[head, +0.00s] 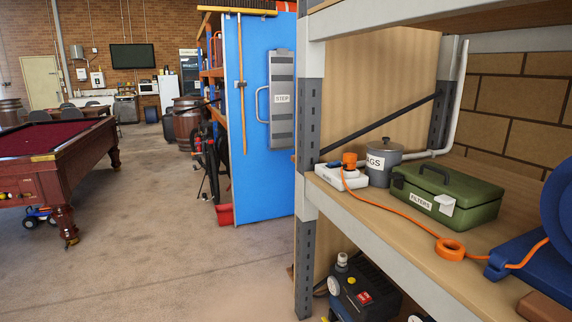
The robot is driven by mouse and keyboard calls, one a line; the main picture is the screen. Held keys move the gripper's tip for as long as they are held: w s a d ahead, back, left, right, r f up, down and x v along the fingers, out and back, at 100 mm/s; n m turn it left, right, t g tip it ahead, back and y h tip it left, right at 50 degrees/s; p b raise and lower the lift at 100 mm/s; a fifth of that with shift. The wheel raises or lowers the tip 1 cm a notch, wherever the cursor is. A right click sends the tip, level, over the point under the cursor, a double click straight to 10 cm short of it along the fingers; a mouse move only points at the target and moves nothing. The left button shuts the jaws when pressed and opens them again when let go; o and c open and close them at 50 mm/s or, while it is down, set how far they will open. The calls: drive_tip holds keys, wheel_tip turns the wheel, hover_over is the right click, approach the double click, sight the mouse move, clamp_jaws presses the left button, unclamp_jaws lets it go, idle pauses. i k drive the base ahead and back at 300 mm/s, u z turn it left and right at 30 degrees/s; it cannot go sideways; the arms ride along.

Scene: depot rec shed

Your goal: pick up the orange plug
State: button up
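The orange plug (349,160) stands on a white power block (342,177) at the left end of the wooden shelf. It looks seated in the block, but the contact is too small to tell. An orange cable (385,206) runs from it along the shelf front, by an orange ring (450,249), to a blue reel (555,215) at the right. A small dark item (334,165) sits on the block just left of the plug. My gripper is not in view.
A grey pot labelled RAGS (383,172) stands close right of the plug. A green FILTERS box (470,198) is further right. A metal shelf post (308,110) rises left of the block, and an upper shelf (400,20) overhangs. Concrete floor (150,215) is open at left.

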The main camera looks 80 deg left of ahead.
sight(349, 159)
drive_tip(key=u, duration=1.35)
drive_tip(key=k, duration=0.2)
drive_tip(key=u, duration=1.85)
drive_tip(key=i, duration=1.1)
drive_tip(key=u, duration=0.55)
drive_tip(key=i, duration=0.95)
drive_tip(key=z, duration=1.1)
drive_tip(key=i, duration=0.75)
drive_tip(key=z, duration=0.65)
